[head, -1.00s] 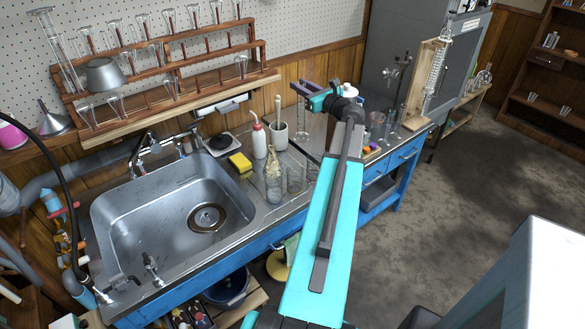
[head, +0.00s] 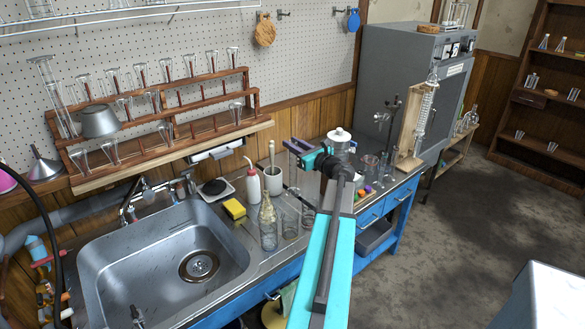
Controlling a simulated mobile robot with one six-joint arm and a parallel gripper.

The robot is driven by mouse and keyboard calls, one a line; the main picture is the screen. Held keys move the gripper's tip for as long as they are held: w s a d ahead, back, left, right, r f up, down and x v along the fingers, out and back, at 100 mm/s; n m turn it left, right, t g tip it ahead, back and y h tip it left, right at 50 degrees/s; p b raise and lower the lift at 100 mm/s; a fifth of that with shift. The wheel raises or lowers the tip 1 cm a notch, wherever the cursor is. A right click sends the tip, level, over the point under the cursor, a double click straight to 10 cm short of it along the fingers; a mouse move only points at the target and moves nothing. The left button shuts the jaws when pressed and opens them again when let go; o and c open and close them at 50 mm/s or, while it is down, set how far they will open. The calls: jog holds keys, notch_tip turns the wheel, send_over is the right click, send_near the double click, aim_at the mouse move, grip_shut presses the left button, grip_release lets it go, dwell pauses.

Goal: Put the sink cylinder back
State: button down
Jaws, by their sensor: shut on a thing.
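My gripper (head: 303,153) is turquoise and black, reaching out over the back of the bench to the right of the sink (head: 120,262). It is shut on a clear, slim glass cylinder (head: 293,178), which appears upright. The cylinder is faint against the wood wall and bench, and I cannot tell whether its foot touches the bench top. The arm partly hides the bench to the right of it.
Near the cylinder stand a wash bottle (head: 252,183), a white pot (head: 274,181), a glass bottle (head: 268,228) and clear beakers (head: 291,222). A yellow sponge (head: 234,208) lies beside the sink. A wooden glassware rack (head: 165,120) is above.

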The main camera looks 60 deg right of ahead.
jog(key=shift+f, duration=1.8)
jog(key=shift+f+p, duration=0.55)
jog(key=shift+f, duration=1.3)
jog(key=c, duration=1.5)
grip_release()
jog(key=shift+o, duration=0.2)
jog(key=b, duration=0.3)
send_near(293, 160)
jog(key=shift+s+d+f, duration=0.3)
jog(key=shift+s+f, duration=0.25)
jog(key=shift+s, duration=0.1)
